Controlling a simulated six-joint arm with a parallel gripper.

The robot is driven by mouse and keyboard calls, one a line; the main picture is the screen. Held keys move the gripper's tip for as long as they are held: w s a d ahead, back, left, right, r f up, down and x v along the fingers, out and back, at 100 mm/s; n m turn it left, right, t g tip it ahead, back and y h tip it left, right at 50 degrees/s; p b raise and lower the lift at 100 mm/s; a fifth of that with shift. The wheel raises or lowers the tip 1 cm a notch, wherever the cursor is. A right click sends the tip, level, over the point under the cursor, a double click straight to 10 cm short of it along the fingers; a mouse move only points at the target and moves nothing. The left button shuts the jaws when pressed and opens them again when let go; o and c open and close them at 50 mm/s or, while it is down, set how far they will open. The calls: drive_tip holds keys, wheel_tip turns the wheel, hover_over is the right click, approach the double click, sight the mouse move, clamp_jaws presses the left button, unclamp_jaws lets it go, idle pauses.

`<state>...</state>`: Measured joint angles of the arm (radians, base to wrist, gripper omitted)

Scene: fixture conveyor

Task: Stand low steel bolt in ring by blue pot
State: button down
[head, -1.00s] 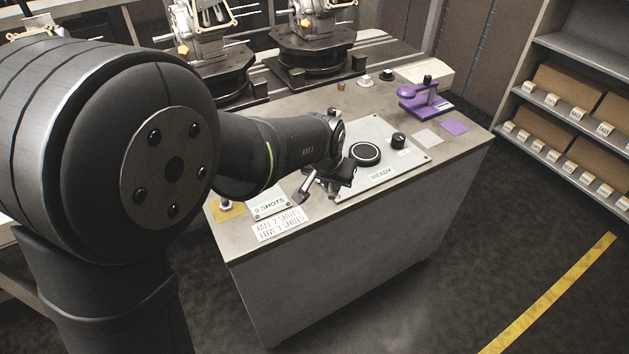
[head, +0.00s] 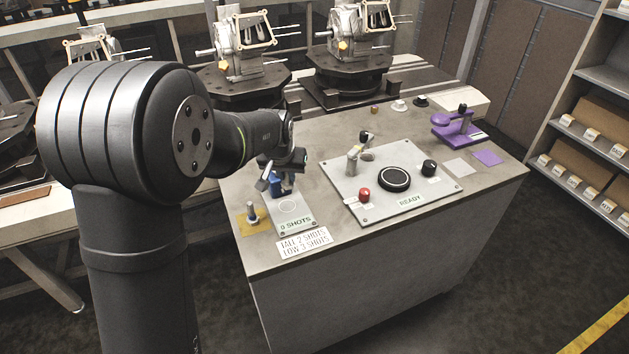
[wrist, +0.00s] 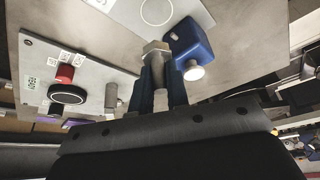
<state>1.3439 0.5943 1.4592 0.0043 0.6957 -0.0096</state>
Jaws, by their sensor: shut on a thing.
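My gripper (head: 272,178) is shut on a steel bolt, whose hex head (wrist: 155,48) and shaft show between the fingers in the wrist view. In the head view the held bolt is hard to make out. The blue pot (head: 277,188) stands at the back of the plate marked 0 SHOTS, close by my gripper; in the wrist view the pot (wrist: 188,42) is just right of the bolt. The ring (head: 288,206) is a thin white circle on that plate, empty, in front of the pot. It also shows in the wrist view (wrist: 157,10).
A card (head: 304,242) reads tall 2 shots, low 3 shots. Right of it is a READY panel (head: 425,197) with a red button (head: 364,195), black dial and grey post (head: 352,161). A purple stand (head: 455,130) is farther right.

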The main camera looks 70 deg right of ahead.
sight(285, 188)
drive_tip(key=shift+w, duration=0.4)
drive_tip(key=shift+f, duration=3.45)
drive_tip(key=shift+f, duration=0.55)
drive_tip(key=c, duration=1.3)
unclamp_jaws()
